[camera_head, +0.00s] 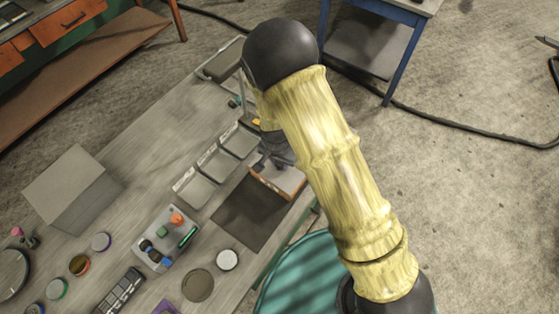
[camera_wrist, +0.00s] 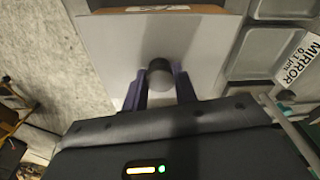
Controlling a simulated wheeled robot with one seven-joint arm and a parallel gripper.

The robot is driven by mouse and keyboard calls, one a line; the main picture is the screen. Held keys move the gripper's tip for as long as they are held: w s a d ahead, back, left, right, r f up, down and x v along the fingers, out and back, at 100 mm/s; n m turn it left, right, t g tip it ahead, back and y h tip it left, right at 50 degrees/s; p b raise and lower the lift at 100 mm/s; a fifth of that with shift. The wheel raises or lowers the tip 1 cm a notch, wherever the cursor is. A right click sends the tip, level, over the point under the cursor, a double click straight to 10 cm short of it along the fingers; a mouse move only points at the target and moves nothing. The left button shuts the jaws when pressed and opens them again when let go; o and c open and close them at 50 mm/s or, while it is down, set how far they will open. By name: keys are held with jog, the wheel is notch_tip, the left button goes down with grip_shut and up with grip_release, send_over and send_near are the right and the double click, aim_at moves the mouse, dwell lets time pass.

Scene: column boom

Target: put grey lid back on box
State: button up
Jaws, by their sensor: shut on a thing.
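The grey lid (camera_wrist: 110,55) fills the middle of the wrist view as a flat pale panel. A dark round knob (camera_wrist: 159,76) stands on it. My gripper (camera_wrist: 159,84) has its purple fingers shut on this knob, one on each side. A brown edge (camera_wrist: 150,9) with a white patch, seemingly the box, shows just past the lid's far side. In the head view my gripper (camera_head: 275,158) is partly hidden by my arm, above the lid (camera_head: 284,176) and the brown box wall (camera_head: 270,188). I cannot tell whether the lid touches the box.
Grey trays (camera_head: 219,165) stand in a row beside the box. A dark mat (camera_head: 248,212) lies in front. A bin of small coloured parts (camera_head: 166,240) and a large grey block (camera_head: 72,190) are farther left. A white MIRROR label (camera_wrist: 298,62) is close at the right.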

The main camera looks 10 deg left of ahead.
dwell(0.4)
jog(key=o, duration=1.6)
jog(key=shift+c, duration=0.2)
jog(key=shift+r+p, duration=2.85)
jog(key=shift+r, duration=0.65)
jog(key=shift+c, duration=0.2)
grip_shut()
jog(key=shift+f+b, duration=1.8)
jog(key=shift+f, duration=0.65)
